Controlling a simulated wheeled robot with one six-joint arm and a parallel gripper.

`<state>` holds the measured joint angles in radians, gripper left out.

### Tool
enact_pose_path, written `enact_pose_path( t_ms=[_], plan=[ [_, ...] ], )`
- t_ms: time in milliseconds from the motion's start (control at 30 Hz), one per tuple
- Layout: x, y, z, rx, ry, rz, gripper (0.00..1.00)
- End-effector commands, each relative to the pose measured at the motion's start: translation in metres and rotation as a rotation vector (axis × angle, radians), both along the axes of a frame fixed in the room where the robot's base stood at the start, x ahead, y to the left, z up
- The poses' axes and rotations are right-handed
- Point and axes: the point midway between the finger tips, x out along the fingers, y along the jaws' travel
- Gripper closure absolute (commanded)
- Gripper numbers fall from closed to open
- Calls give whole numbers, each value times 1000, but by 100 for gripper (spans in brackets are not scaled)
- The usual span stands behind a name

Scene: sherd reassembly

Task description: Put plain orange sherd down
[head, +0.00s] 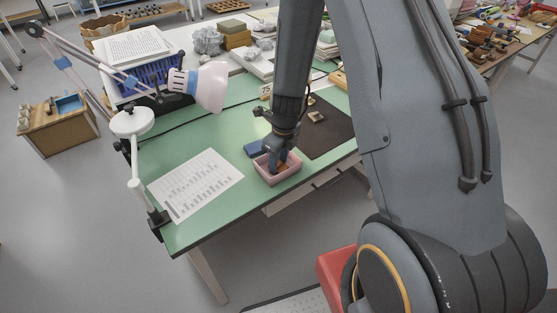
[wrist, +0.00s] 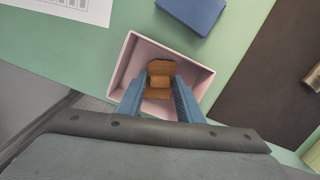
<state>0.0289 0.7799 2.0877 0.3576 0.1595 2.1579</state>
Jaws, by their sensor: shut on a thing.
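The plain orange sherd (wrist: 160,72) is between the two blue fingers of my gripper (wrist: 159,100) in the wrist view. My gripper is shut on it. Sherd and fingertips are over or inside a pink open tray (wrist: 204,76); I cannot tell whether the sherd touches the tray floor. In the head view my gripper (head: 277,160) points down into the pink tray (head: 267,179) near the table's front edge. The sherd is mostly hidden there by the fingers.
A blue block (head: 254,148) lies just behind the tray. A printed sheet (head: 195,185) lies to the left on the green table (head: 195,245). A dark mat (head: 325,140) is to the right with small pieces on it. A white lamp (head: 205,87) stands at the back left.

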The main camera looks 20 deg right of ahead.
Motion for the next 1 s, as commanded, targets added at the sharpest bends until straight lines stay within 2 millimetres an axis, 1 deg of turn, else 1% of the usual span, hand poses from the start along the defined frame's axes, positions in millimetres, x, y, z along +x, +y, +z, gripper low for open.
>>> enact_pose_path(
  t_ms=[33, 67, 100, 167, 467, 567, 667, 767, 1000],
  plan=[
    [0, 0, -2, 0, 0, 0, 90],
    [0, 0, -2, 0, 0, -1, 65],
    [0, 0, -2, 0, 0, 0, 59],
    [0, 0, -1, 0, 0, 0, 49],
    [0, 0, 0, 0, 0, 0, 48],
    [0, 0, 5, 1, -1, 0, 48],
    [0, 0, 17, 0, -2, 0, 48],
    [-1, -1, 32, 0, -4, 1, 48],
    [-7, -4, 75, 0, -5, 0, 48]
  ],
)
